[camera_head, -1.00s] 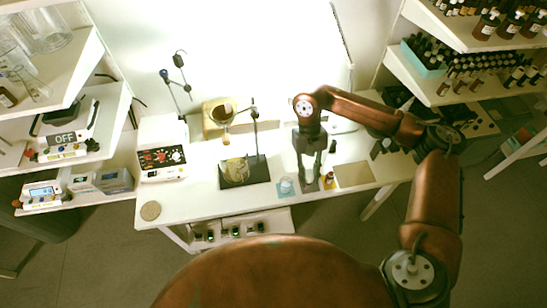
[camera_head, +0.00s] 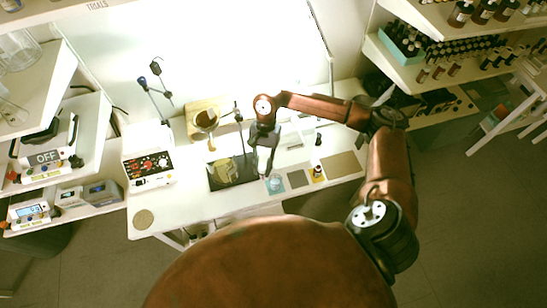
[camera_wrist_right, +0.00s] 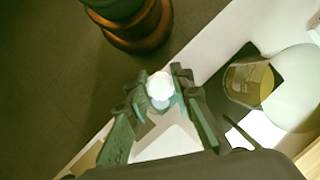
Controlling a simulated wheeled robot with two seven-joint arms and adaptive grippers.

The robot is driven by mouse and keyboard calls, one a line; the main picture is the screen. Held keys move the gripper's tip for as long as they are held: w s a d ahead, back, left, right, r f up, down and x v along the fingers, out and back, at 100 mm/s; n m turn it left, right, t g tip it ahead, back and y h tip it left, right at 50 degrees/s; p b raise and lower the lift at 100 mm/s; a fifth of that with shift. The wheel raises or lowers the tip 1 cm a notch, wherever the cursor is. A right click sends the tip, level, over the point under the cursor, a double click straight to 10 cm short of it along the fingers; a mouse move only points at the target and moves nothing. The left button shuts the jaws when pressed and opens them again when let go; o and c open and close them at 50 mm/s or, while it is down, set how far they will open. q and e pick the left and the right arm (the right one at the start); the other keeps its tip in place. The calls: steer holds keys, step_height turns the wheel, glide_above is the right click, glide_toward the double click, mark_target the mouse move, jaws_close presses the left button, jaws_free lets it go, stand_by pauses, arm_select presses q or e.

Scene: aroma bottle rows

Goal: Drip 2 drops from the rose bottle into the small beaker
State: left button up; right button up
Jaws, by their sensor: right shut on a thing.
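My right gripper (camera_head: 262,170) points down over the table beside the small beaker (camera_head: 275,182), a pale bluish cup on a teal patch. In the right wrist view my right gripper's fingers (camera_wrist_right: 155,95) are closed about a small pale rounded thing (camera_wrist_right: 159,84); I cannot tell whether it is the rose bottle or its dropper. A small bottle with red and yellow colouring (camera_head: 317,172) stands to the right on the table; its label is unreadable. My left gripper is out of view.
A dial box (camera_head: 150,160) stands farther left. A tan patch (camera_head: 342,166) is bare. Shelves of bottles (camera_head: 470,55) rise at right.

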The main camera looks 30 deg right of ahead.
steer(key=m+t+p, duration=0.1)
steer(key=m, duration=0.2)
steer(key=f+m+t+y+p, duration=0.1)
steer(key=m, duration=0.2)
steer(key=d+f+m+t+p, duration=0.1)
steer(key=m, duration=0.2)
steer(key=shift+w+d, duration=0.1)
steer(key=shift+w, duration=0.3)
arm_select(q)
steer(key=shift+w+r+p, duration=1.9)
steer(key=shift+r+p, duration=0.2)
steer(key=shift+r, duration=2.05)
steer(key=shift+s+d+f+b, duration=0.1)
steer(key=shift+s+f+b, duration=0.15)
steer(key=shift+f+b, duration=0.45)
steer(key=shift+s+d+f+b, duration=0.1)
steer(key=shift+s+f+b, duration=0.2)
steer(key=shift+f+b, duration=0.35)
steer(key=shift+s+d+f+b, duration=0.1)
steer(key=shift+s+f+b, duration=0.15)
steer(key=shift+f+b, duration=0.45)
arm_select(e)
steer(key=d+f+m+t+h, duration=0.2)
steer(key=d+f+m+t, duration=0.2)
steer(key=m, duration=0.8)
steer(key=shift+w+d+f, duration=0.25)
steer(key=shift+w+d, duration=0.1)
steer(key=shift+d, duration=0.2)
steer(key=shift+o, duration=0.7)
jaws_close()
